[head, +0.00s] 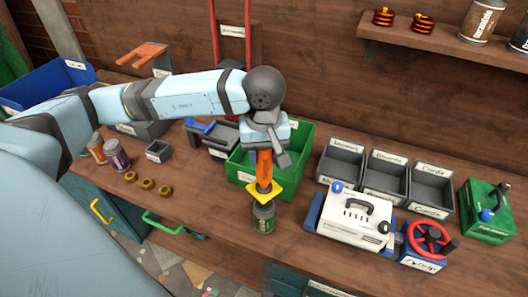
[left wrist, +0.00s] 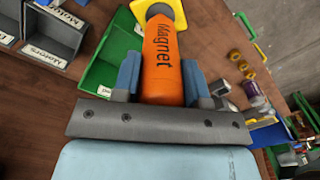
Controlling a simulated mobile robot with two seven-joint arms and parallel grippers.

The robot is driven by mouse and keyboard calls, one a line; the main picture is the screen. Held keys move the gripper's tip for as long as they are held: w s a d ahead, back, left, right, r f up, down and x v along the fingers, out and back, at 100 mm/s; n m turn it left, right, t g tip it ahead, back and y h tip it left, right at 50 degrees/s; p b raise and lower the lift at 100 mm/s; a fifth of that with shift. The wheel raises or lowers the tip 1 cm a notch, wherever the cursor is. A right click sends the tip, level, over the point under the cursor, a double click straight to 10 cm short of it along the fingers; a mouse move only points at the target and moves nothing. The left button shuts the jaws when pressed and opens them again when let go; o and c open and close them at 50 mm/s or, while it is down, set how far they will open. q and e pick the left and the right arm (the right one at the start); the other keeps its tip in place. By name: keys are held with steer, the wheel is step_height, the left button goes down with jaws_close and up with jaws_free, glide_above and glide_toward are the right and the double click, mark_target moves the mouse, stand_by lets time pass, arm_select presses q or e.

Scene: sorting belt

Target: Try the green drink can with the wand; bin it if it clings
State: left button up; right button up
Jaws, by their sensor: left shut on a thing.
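My left gripper (head: 264,150) is shut on the orange magnet wand (head: 264,170), which points down with a yellow guard near its lower end. The wand also shows in the left wrist view (left wrist: 162,60), with "Magnet" on its handle between my blue fingers. The green drink can (head: 263,219) stands upright on the bench near the front edge, right below the wand. The wand's tip is at the can's top; I cannot tell if they touch. I cannot make out the can in the left wrist view. My right gripper is out of view.
A green bin (head: 303,138) stands just behind the wand. Several labelled grey bins (head: 343,160) and a white machine (head: 350,224) are to the right. Orange and purple cans (head: 117,155), brass rings (head: 147,184) and a small grey box (head: 158,151) are to the left.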

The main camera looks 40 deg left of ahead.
arm_select(q)
steer(key=shift+f+b, duration=0.35)
steer(key=shift+b, duration=0.05)
steer(key=shift+r, duration=0.1)
stand_by(0.7)
steer(key=shift+r+p, duration=1.1)
steer(key=shift+r, duration=2.35)
